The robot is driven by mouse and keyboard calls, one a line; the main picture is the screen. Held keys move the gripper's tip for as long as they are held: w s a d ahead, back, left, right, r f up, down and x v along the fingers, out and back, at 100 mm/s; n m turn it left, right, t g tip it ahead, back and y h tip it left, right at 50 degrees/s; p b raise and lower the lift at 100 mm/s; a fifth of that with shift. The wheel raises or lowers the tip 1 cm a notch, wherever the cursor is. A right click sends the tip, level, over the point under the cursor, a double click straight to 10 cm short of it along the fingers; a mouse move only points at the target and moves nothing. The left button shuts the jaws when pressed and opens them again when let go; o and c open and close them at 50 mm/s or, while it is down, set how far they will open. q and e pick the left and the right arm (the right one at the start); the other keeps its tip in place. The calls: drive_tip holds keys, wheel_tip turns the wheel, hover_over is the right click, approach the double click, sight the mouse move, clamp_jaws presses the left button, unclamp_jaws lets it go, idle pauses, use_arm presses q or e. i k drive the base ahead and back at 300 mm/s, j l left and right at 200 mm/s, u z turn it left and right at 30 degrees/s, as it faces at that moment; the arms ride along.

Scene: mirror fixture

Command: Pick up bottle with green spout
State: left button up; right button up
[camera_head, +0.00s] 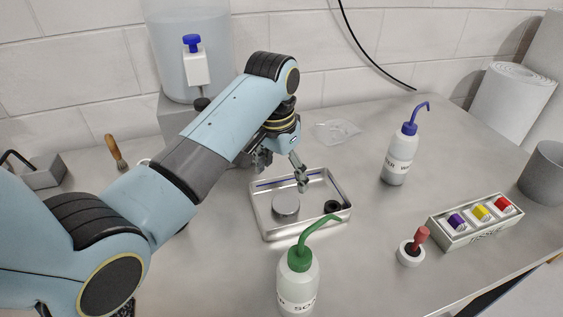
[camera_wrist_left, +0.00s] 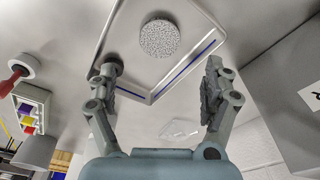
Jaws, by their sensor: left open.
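The bottle with the green spout (camera_head: 298,278) stands upright on the table at the bottom centre of the head view, in front of the metal tray. Its body is white with dark lettering, and its lower end is cut off by the frame edge. My left gripper (camera_head: 281,172) is open and empty above the back of the tray, behind the bottle and apart from it. In the left wrist view the open fingers (camera_wrist_left: 162,85) have the tray's edge between them; the green spout does not show there. My right gripper is not in view.
The metal tray (camera_head: 274,234) holds a round grey disc (camera_head: 286,206) and a dark ring (camera_head: 332,206). A blue-spouted bottle (camera_head: 399,155) stands to the right. A box with coloured items (camera_head: 475,220) and a red-handled stamp (camera_head: 411,252) are at right. A brush (camera_head: 116,153) is at left.

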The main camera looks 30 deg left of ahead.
sight(298, 269)
drive_tip(key=k+l, duration=0.1)
drive_tip(key=k, duration=1.4)
